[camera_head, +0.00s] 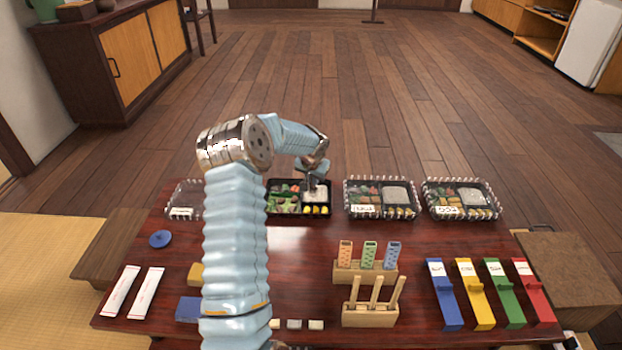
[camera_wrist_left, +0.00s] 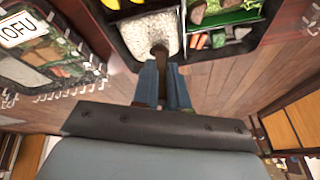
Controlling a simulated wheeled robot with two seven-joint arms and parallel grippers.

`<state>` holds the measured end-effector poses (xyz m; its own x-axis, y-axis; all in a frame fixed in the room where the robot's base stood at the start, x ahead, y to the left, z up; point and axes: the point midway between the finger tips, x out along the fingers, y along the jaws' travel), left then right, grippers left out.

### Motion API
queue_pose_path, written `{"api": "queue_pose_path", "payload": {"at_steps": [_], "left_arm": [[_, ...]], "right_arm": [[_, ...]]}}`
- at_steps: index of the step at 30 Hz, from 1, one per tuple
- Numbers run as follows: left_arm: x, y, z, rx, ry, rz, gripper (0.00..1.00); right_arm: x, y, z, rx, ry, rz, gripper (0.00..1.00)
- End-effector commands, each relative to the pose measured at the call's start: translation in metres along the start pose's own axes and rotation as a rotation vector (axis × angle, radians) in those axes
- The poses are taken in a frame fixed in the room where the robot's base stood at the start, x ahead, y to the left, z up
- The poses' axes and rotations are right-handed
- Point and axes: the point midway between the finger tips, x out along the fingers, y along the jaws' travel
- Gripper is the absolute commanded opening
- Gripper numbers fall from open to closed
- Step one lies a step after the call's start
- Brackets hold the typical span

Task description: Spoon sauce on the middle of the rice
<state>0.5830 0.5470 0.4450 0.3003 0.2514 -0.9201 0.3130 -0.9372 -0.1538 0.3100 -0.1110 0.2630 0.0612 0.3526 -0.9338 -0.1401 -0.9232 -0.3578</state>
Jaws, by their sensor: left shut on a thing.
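The open black bento box (camera_head: 268,212) stands near the table's far edge. Its white rice (camera_head: 318,193) fills the back right compartment; the rice (camera_wrist_left: 143,40) also shows in the left wrist view. My left gripper (camera_head: 314,178) is above the rice, shut on a thin brown spoon (camera_wrist_left: 160,54) that reaches down over the rice, near the compartment's edge. The spoon's bowl is not clear, and I cannot tell whether it touches the rice or carries sauce. No sauce on the rice can be made out. My right gripper is not in view.
Lidded bento boxes (camera_head: 380,213) (camera_head: 461,214) stand to the right, and a clear lid or box (camera_head: 184,200) to the left. A wooden rack (camera_head: 369,317) holds several utensils, behind it orange, green and blue holders (camera_head: 369,255). Coloured stands (camera_head: 475,296) are at right.

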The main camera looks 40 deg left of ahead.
Motion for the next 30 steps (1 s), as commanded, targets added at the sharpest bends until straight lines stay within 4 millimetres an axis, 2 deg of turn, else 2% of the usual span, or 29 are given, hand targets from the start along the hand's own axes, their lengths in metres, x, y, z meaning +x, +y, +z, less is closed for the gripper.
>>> {"api": "queue_pose_path", "payload": {"at_steps": [16, 30], "left_arm": [[0.001, 0.020, -0.007, 0.000, -0.001, 0.002, 0.00], [0.001, 0.024, -0.009, 0.000, -0.001, 0.001, 0.00]], "right_arm": [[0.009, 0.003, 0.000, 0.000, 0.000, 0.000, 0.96], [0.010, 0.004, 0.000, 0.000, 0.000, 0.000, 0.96]]}}
